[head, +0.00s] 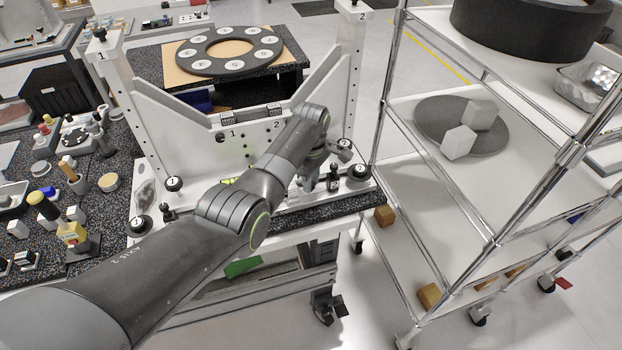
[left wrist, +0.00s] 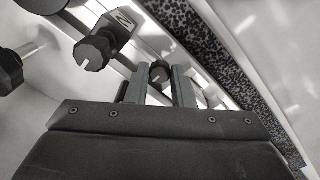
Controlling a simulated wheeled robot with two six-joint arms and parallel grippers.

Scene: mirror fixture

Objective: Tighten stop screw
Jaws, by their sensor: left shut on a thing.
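The white mirror fixture (head: 290,135) stands on a speckled black slab, with panels marked 1 and 2. My left arm reaches across its front to the side marked 2. In the head view my left gripper is mostly hidden behind its wrist. In the left wrist view the two fingers of my left gripper (left wrist: 158,88) are shut on a small dark screw head (left wrist: 160,72). The rest of that screw is hidden. A black knob (left wrist: 92,53) beside a block marked 2 is left of the fingers. My right gripper is not in view.
A dark ring (head: 230,50) lies behind. A wire shelf cart (head: 560,160) stands close on the right. Small parts crowd the left bench (head: 80,263).

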